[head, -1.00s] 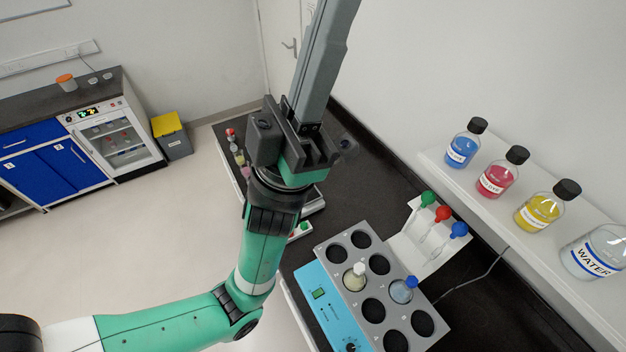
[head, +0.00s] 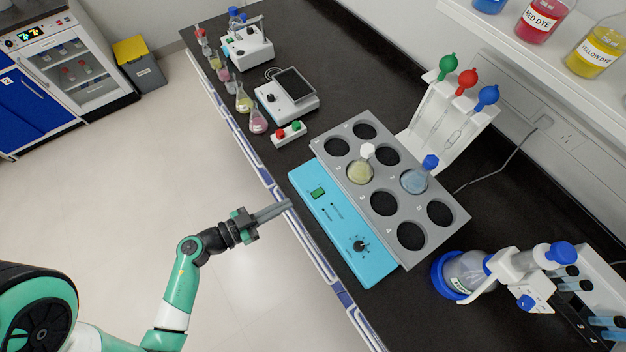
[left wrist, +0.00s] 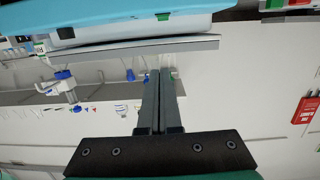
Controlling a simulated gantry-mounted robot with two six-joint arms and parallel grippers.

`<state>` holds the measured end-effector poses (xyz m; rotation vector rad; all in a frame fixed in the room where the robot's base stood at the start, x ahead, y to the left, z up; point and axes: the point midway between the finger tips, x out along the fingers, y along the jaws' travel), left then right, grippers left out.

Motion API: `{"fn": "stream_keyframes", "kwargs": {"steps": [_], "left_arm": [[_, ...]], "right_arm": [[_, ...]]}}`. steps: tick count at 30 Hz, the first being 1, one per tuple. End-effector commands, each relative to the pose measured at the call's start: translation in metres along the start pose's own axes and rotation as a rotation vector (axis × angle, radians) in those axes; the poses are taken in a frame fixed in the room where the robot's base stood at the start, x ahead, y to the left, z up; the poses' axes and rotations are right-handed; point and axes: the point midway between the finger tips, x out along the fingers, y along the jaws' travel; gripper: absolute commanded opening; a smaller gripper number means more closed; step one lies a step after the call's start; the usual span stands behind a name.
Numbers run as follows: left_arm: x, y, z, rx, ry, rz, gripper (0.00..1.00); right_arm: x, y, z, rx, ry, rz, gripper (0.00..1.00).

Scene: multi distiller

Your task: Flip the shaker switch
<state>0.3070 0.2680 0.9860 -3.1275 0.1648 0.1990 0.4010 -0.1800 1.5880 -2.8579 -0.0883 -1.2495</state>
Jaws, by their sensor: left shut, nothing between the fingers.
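A grey block with round wells (head: 384,262) has a light-blue front panel (head: 330,222) with a green rocker switch (head: 318,193) and a dark knob (head: 361,246). I cannot tell whether this is the shaker. Two flasks, one yellow and one blue, sit in its wells. The panel (left wrist: 95,22) and green switch (left wrist: 162,16) also show at the top of the left wrist view. My left gripper (head: 288,204) is shut and empty, its tips by the bench's front edge, apart from the panel. In the wrist view its fingers (left wrist: 161,74) point toward the switch. My right gripper is out of view.
Behind stand a white device with a dark square plate (head: 295,85), a box with red and green buttons (head: 289,134) and several flasks along the edge. A pipette rack (head: 425,122) is behind the block. Glassware (head: 462,272) stands right.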

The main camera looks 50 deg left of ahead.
Motion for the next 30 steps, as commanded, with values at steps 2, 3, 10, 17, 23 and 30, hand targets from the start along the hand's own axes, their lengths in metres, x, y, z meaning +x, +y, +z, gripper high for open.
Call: {"fn": "stream_keyframes", "kwargs": {"steps": [2,3,10,17,23,30], "left_arm": [[-0.002,-0.006,0.007,-0.003,0.0,-0.02,0.0],[-0.002,-0.007,0.006,-0.003,0.001,-0.023,0.0],[-0.002,-0.007,0.004,-0.002,0.002,-0.023,0.0],[0.01,-0.007,0.005,0.001,0.003,-0.018,0.0],[0.047,-0.006,0.005,0.005,0.005,-0.013,0.0],[0.1,-0.008,0.005,0.003,0.006,-0.017,0.0]], "right_arm": [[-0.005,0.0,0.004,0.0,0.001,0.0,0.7],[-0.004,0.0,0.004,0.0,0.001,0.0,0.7],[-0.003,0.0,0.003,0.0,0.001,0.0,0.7],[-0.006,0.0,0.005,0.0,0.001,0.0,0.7],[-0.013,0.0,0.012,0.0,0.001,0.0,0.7],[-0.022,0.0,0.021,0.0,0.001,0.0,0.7]]}}
